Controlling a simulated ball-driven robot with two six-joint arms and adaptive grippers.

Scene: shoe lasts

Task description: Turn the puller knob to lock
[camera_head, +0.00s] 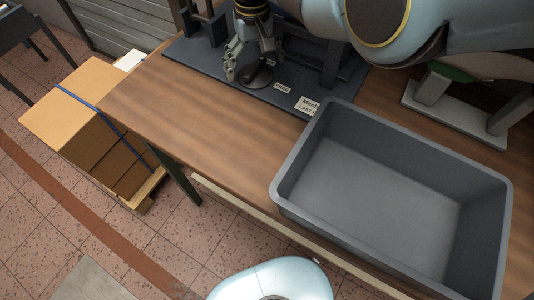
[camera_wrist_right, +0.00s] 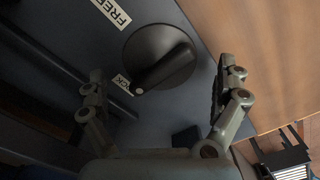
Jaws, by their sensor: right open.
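The black round puller knob (camera_wrist_right: 160,52) has a raised bar handle and sits on a dark panel. In the right wrist view the bar slants to the lower left, its end beside a partly covered white label reading "CK" (camera_wrist_right: 121,83). A "FREE" label (camera_wrist_right: 110,13) lies at the upper left. In the head view the knob (camera_head: 259,79) is partly hidden by my right gripper (camera_head: 249,74). In the wrist view that gripper (camera_wrist_right: 162,70) is open, one finger on each side of the knob, apart from it. My left gripper is not in view.
The dark base plate (camera_head: 200,62) lies on a wooden table (camera_head: 180,110). A large empty grey bin (camera_head: 375,195) stands on the table to the right. Cardboard boxes (camera_head: 75,100) stand on a pallet at the left.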

